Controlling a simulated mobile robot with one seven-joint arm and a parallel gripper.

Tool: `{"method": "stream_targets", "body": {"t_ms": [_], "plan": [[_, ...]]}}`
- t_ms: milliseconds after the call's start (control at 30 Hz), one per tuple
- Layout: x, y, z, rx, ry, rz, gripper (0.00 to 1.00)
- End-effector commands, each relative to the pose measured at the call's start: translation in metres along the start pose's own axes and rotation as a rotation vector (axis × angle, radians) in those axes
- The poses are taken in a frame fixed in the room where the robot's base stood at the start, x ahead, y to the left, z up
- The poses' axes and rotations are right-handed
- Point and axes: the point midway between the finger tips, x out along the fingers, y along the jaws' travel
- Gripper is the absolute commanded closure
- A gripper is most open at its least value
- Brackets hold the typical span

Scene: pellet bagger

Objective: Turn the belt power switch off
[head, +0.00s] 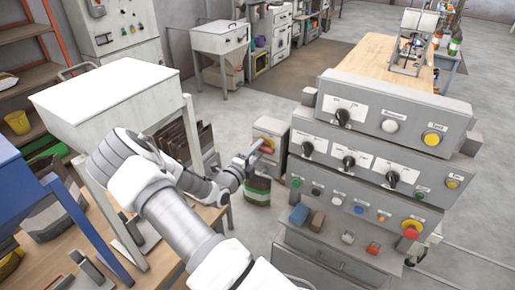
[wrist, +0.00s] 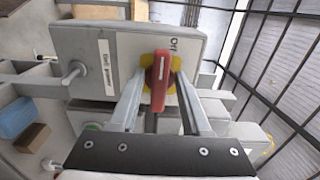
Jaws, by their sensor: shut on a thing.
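In the head view the switch (head: 267,147) is on the small grey box (head: 270,128) left of the big control panel. My gripper (wrist: 156,80) has one finger on each side of the red handle and is shut on it. It also shows in the head view (head: 254,158), reaching the box from the left. In the wrist view the handle lies along the picture's vertical. A small dark mark, perhaps lettering, is above it.
The grey control panel (head: 372,112) with several knobs and buttons stands close to the right of the box. A blue block (head: 299,214) and a brown block (head: 317,221) lie on its ledge. A white-topped hopper (head: 105,88) stands left of my arm. Open floor lies behind.

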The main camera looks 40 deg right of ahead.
Motion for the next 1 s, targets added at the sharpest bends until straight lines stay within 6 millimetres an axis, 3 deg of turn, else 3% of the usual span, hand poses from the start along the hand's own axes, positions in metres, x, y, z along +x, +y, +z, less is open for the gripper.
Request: {"method": "stream_targets", "body": {"t_ms": [500,533,567,867,1000], "plan": [[0.000,0.001,0.000,-0.019,0.001,0.001,1.00],[0.000,0.001,0.000,-0.019,0.001,0.001,0.49],[0.000,0.001,0.000,-0.019,0.001,0.001,0.45],[-0.002,0.001,0.000,-0.017,0.000,0.001,0.45],[-0.017,0.002,0.001,-0.017,-0.003,0.002,0.45]]}}
